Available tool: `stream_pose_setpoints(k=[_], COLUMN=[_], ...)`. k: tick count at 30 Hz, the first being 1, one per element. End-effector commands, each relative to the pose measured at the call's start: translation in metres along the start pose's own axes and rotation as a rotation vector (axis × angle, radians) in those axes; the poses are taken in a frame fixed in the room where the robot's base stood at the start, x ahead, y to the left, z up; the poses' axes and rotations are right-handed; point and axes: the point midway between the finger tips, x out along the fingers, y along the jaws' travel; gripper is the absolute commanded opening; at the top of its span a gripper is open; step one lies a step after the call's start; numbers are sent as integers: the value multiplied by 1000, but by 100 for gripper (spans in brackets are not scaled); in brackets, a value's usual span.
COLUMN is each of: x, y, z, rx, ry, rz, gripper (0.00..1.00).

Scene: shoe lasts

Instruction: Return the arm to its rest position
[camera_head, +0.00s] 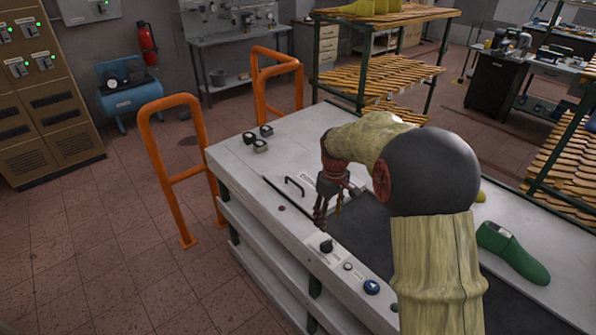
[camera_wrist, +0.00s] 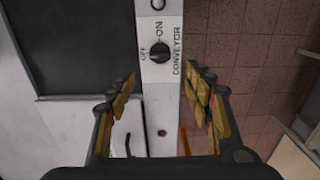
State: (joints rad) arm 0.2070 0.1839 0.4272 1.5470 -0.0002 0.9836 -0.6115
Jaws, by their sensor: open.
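My gripper (camera_head: 327,209) hangs at the end of my arm over the white machine's control edge. In the wrist view my gripper (camera_wrist: 160,105) is open, its two padded fingers wide apart with nothing between them. Beyond the fingertips is a black rotary switch (camera_wrist: 159,52) marked OFF, ON and CONVEYOR. In the head view the switch (camera_head: 326,246) sits just below the fingertips; the gap between them cannot be told. My arm covers part of the machine top.
The white machine (camera_head: 235,158) carries a dark belt (camera_head: 355,235), a blue button (camera_head: 371,287) and a green shoe last (camera_head: 512,252). Orange rails (camera_head: 172,170) stand at its left. Racks of lasts (camera_head: 400,75) stand behind.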

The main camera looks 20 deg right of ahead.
Motion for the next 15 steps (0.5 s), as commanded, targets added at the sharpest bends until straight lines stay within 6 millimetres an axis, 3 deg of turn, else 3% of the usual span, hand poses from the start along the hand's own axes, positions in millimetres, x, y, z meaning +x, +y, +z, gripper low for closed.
stream_pose_setpoints(k=[8, 11, 15], x=[1, 19, 8], y=[0, -14, -36], z=[0, 20, 47], rx=[85, 177, 282], ry=[3, -34, -40], rz=[2, -20, -20], gripper=[52, 52, 52])
